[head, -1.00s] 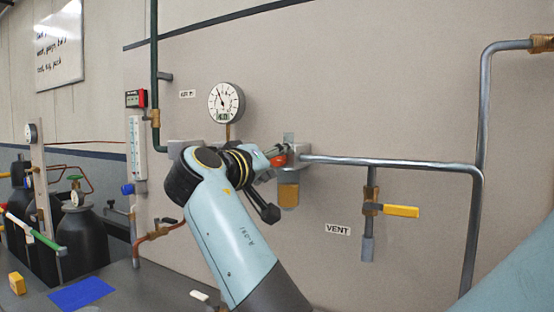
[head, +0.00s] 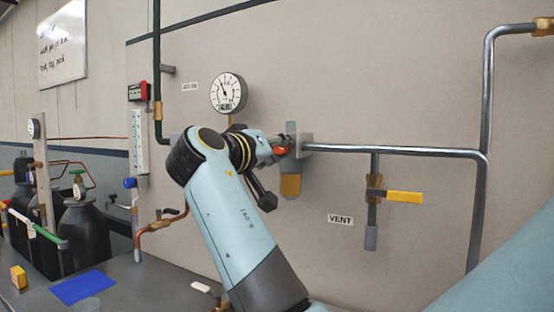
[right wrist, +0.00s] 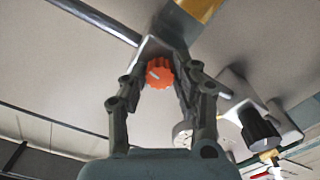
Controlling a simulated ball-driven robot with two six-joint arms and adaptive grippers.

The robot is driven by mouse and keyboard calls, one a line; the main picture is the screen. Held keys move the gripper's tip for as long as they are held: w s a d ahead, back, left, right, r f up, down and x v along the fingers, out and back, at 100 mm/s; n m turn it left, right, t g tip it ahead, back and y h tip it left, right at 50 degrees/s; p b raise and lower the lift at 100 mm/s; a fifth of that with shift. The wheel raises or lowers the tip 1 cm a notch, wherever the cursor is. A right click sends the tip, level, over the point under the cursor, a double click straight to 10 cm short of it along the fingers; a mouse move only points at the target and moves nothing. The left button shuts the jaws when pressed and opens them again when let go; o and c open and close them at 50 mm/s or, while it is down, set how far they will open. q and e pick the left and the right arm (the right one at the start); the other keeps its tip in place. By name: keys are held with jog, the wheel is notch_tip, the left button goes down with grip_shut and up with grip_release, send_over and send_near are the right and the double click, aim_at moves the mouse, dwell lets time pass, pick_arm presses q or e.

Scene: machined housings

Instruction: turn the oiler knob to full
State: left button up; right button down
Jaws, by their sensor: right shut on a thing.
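The oiler knob is an orange-red, ribbed knob (right wrist: 160,73) with a pale mark on its face, seen between my fingers in the right wrist view. In the head view only a small red-orange part of the knob (head: 282,150) shows beside the oiler. The oiler has a grey body and an amber bowl (head: 290,186), which also shows at the top of the right wrist view (right wrist: 203,6). My right gripper (right wrist: 163,72) is shut on the knob, a finger on each side. In the head view my arm partly hides the oiler. My left gripper is not in view.
A grey pipe (head: 400,151) runs right from the oiler. A vent valve with a yellow handle (head: 405,197) hangs below it. A round gauge (head: 228,93) is above my wrist. A black knob (right wrist: 257,127) sits right of my fingers in the right wrist view.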

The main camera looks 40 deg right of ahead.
jog(key=m+b, duration=0.2)
jog(key=b, duration=0.1)
jog(key=m+b, duration=0.2)
jog(key=b, duration=0.1)
jog(key=m+b, duration=0.2)
jog(key=b, duration=0.2)
jog(key=shift+f, duration=0.4)
jog(key=m+b, duration=0.7)
jog(key=b, duration=0.1)
jog(key=shift+r+b, duration=0.1)
jog(key=shift+b, duration=0.25)
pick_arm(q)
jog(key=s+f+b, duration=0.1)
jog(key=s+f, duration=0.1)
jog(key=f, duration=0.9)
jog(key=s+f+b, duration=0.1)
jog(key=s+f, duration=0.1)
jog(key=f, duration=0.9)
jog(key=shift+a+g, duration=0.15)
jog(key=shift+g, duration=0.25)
pick_arm(e)
jog(key=shift+r+m, duration=0.15)
jog(key=shift+m, duration=1.25)
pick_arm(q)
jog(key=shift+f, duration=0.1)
pick_arm(e)
jog(key=c, duration=1)
grip_release()
jog(key=shift+r, duration=0.1)
